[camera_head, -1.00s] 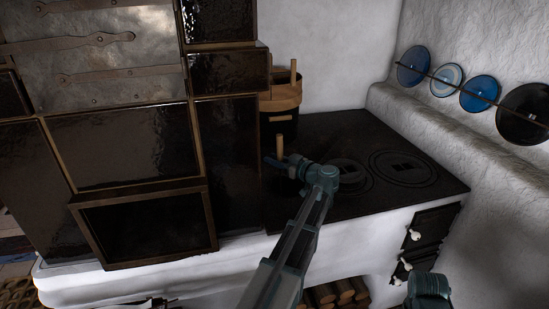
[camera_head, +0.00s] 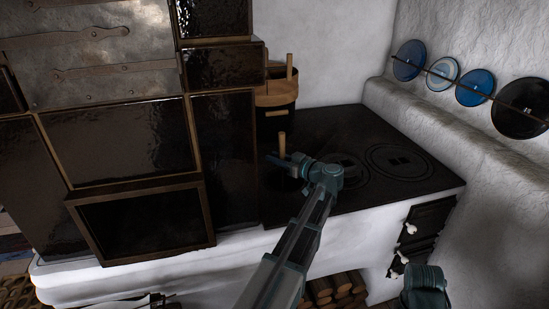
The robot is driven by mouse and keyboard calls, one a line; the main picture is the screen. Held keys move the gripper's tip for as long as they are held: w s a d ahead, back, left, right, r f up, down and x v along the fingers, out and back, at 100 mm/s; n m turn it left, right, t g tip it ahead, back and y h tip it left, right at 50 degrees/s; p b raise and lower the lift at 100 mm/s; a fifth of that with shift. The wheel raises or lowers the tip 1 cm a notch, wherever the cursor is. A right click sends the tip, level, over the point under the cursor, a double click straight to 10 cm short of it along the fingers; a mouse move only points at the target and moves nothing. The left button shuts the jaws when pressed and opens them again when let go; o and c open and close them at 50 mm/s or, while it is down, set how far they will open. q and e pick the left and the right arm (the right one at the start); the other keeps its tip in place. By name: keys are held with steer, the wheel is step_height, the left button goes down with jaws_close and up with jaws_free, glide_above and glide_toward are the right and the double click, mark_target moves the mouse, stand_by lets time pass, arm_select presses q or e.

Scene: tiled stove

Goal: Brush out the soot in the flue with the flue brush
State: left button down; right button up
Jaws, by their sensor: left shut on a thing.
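My left gripper (camera_head: 283,158) is over the black stove top, beside the dark tiled stove body. It is shut on a pale wooden handle (camera_head: 282,144) that stands upright out of its jaws. I cannot tell whether this is the flue brush; no bristles show. A dark framed square opening or panel (camera_head: 142,226) sits low in the tiled stove front; it may be the flue, and no soot can be made out in it. Part of my right arm shows at the bottom right; its gripper is not in view.
A wooden-rimmed bucket (camera_head: 275,98) with an upright stick stands at the back of the stove top (camera_head: 430,183). Plates (camera_head: 475,88) hang along the right wall. Firewood (camera_head: 337,287) lies below. Black oven doors (camera_head: 428,225) are at the right front.

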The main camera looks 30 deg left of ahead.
arm_select(q)
steer(key=shift+w+d, duration=0.3)
steer(key=shift+d, duration=0.25)
steer(key=shift+w+d, duration=0.25)
steer(key=shift+d, duration=0.3)
steer(key=shift+w, duration=0.1)
steer(key=shift+w+d, duration=0.2)
steer(key=shift+w, duration=0.4)
steer(key=shift+w+d, duration=0.2)
steer(key=shift+w, duration=0.4)
steer(key=shift+w+a, duration=0.3)
steer(key=shift+w, duration=0.3)
steer(key=shift+w+a, duration=0.3)
steer(key=shift+w, duration=0.25)
steer(key=shift+s, duration=0.1)
steer(key=shift+s+a, duration=1.15)
steer(key=shift+s, duration=0.1)
